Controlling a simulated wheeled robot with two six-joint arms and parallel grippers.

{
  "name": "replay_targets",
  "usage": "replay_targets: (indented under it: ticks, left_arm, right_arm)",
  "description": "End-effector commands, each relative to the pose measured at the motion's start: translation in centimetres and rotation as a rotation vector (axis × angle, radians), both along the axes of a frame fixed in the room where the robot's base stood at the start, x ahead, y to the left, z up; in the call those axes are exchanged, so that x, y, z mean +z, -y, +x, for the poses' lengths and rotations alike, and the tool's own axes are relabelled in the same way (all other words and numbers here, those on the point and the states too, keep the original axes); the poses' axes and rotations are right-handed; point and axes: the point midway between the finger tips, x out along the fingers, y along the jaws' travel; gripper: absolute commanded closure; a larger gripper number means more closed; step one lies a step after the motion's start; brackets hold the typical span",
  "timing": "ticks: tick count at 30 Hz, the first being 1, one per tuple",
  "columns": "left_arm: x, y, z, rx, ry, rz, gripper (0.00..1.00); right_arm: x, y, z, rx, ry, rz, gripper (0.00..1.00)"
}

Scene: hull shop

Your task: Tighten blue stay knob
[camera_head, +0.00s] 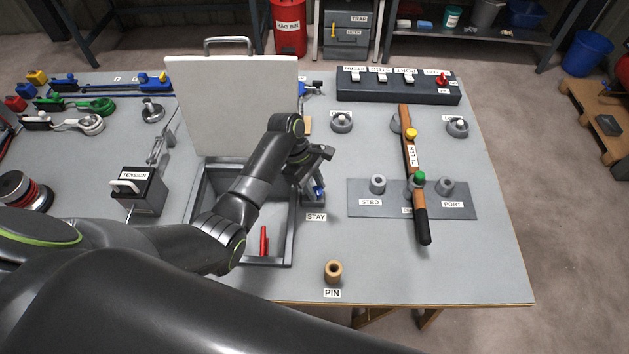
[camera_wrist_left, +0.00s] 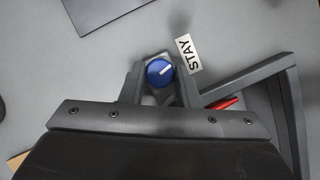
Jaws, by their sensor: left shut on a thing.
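The blue stay knob (camera_wrist_left: 160,72) shows in the left wrist view as a round blue cap with a white line across it. My left gripper (camera_wrist_left: 160,80) is around it, with a finger on each side, and is shut on it. In the head view the left gripper (camera_head: 316,178) is beside the hatch box, above the STAY label (camera_head: 316,217). Part of the blue knob (camera_head: 318,193) shows below the fingers there. The STAY label also shows in the wrist view (camera_wrist_left: 188,54). The white hatch lid (camera_head: 232,105) stands upright behind the box. My right gripper is not in view.
The open hatch box (camera_head: 279,252) holds a red object (camera_head: 264,241). A wooden pin holder (camera_head: 333,271) stands at the front. The tiller (camera_head: 412,165) lies across a grey plate at the right. The TENSION block (camera_head: 137,190) stands left of the box.

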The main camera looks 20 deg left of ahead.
Motion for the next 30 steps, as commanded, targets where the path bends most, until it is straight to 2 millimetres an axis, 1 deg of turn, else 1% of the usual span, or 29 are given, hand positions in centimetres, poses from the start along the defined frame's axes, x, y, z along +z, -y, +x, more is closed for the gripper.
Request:
replay_targets:
  ticks: [1, 9, 18, 30]
  left_arm:
    - [0.6, 0.0, 0.1, -0.043, -0.001, 0.000, 0.94]
    - [0.4, 0.1, 0.3, -0.299, 0.000, -0.001, 0.94]
    - [0.3, 0.3, 0.6, -0.585, 0.002, -0.001, 0.94]
    - [0.2, 0.6, 0.8, -0.965, 0.002, -0.001, 0.94]
  right_arm:
    - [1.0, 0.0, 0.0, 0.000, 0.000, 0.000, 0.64]
    - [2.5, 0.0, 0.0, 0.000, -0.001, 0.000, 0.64]
    - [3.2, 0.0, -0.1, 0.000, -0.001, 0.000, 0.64]
    - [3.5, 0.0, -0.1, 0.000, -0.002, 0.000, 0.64]
